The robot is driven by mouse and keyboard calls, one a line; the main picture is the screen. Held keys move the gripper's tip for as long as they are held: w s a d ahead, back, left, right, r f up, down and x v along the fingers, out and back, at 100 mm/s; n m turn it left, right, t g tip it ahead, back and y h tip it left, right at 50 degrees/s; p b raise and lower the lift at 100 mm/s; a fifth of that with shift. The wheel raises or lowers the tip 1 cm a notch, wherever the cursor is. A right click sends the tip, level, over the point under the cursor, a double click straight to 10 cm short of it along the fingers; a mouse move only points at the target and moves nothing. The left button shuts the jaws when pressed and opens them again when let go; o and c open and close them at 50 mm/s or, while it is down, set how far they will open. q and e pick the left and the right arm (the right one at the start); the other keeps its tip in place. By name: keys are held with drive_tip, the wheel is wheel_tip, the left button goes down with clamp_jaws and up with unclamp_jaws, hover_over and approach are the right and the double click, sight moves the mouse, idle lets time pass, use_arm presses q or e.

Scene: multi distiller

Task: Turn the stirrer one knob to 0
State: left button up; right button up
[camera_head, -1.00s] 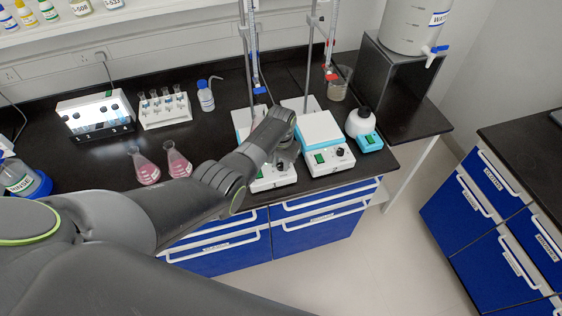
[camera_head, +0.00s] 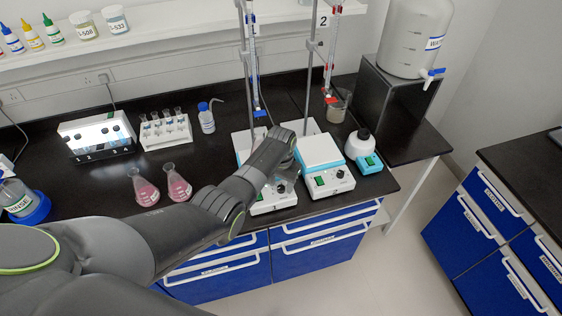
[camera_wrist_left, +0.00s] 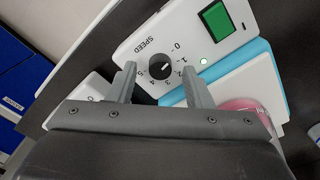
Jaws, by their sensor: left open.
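Stirrer one (camera_head: 268,207) is the left white stirrer on the bench in the head view, partly hidden by my left arm. My left gripper (camera_wrist_left: 158,72) is open, with one fingertip on each side of the knob; contact cannot be told. In the head view my left gripper (camera_head: 283,180) is over the stirrer's front. My right gripper is out of view.
A second stirrer (camera_head: 320,152) stands close on the right, with a small blue-based device (camera_head: 364,163) beyond it. Pink-filled flasks (camera_head: 178,186) and a test-tube rack (camera_head: 165,132) stand left. Burette stands (camera_head: 250,70) rise behind the stirrers.

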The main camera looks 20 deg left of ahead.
sight(281, 187)
use_arm(q)
wheel_tip(281, 187, up, 17)
drive_tip(key=b, duration=0.1)
drive_tip(key=shift+f, duration=0.15)
idle(0.6)
